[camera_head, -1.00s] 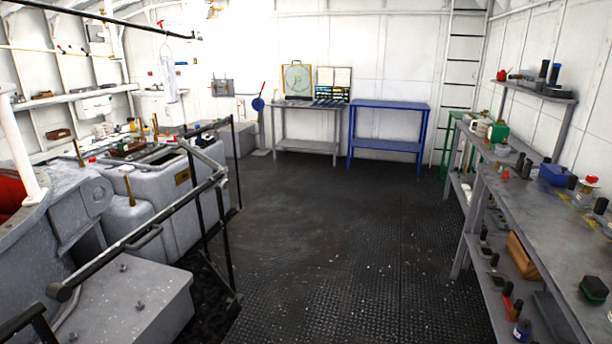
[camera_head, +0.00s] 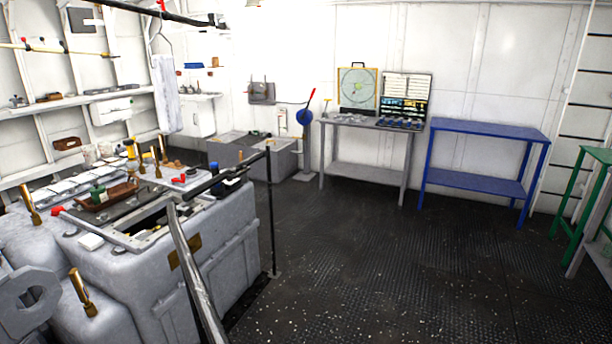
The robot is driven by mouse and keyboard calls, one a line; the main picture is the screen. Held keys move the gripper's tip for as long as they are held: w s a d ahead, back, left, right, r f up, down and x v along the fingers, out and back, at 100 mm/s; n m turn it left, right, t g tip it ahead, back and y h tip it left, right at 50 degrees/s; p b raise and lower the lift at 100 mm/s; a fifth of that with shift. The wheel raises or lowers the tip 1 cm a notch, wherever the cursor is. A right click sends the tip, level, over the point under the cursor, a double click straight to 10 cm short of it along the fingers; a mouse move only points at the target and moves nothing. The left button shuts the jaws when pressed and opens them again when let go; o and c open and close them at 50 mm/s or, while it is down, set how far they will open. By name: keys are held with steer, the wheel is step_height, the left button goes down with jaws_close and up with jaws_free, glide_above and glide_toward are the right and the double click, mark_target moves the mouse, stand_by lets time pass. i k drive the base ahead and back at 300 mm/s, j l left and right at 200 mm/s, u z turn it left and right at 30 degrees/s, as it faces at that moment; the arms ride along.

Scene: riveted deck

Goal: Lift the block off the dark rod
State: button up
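I cannot make out the block or the dark rod for certain in this view. Small items stand on a grey metal table (camera_head: 364,167) at the back wall, among them a round-dial board (camera_head: 357,88) and an open case (camera_head: 405,95). They are too small to tell apart fully. My gripper is not in view.
A blue table (camera_head: 484,130) with a bare top stands right of the grey one. A green stand (camera_head: 578,200) is at the right edge. Grey machinery (camera_head: 215,250) and a black and metal railing (camera_head: 190,265) fill the left. The dark tread floor (camera_head: 400,270) is clear.

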mark_target(163, 68)
steer(key=i+l, duration=0.15)
steer(key=i, duration=0.35)
steer(key=i+l+u, duration=0.15)
steer(key=i, duration=0.3)
steer(key=i+l, duration=0.15)
steer(key=i, duration=0.35)
steer(key=i+l+u, duration=0.15)
steer(key=i, duration=0.3)
